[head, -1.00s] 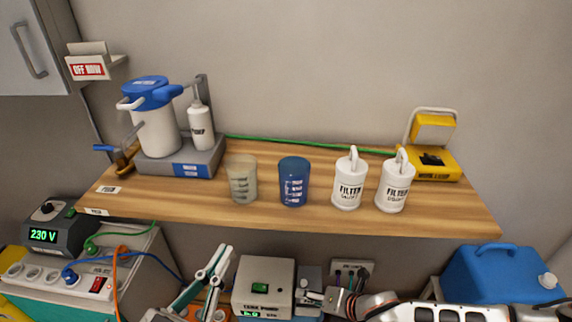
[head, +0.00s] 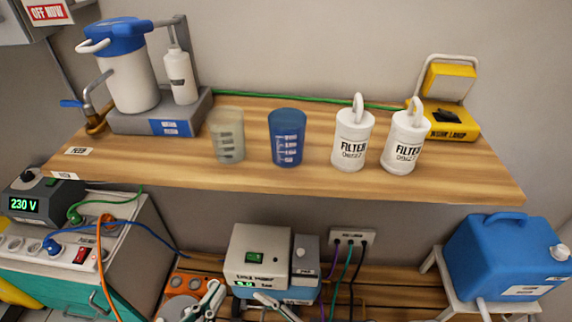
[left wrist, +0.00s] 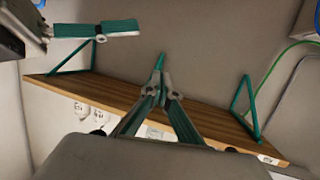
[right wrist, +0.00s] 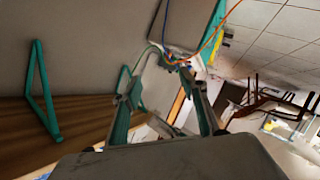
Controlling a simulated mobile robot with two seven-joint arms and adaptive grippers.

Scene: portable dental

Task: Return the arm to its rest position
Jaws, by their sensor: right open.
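My left gripper (head: 210,299) shows at the bottom edge of the head view, in front of the bench below the shelf. In the left wrist view its two teal fingers (left wrist: 160,78) come together at the tips, with nothing seen between them. My right gripper (right wrist: 164,100) shows in the right wrist view with its fingers spread apart and nothing between them. A wooden shelf (head: 300,188) runs across the head view. Its underside and teal brackets appear in the left wrist view. Most of both arms is out of the head view.
On the shelf stand a clear cup (head: 227,135), a blue cup (head: 287,138), two filter bottles (head: 352,140) and a blue-topped distiller (head: 130,75). Below are a white box (head: 262,258), a socket unit (head: 70,245) with cables and a blue canister (head: 510,250).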

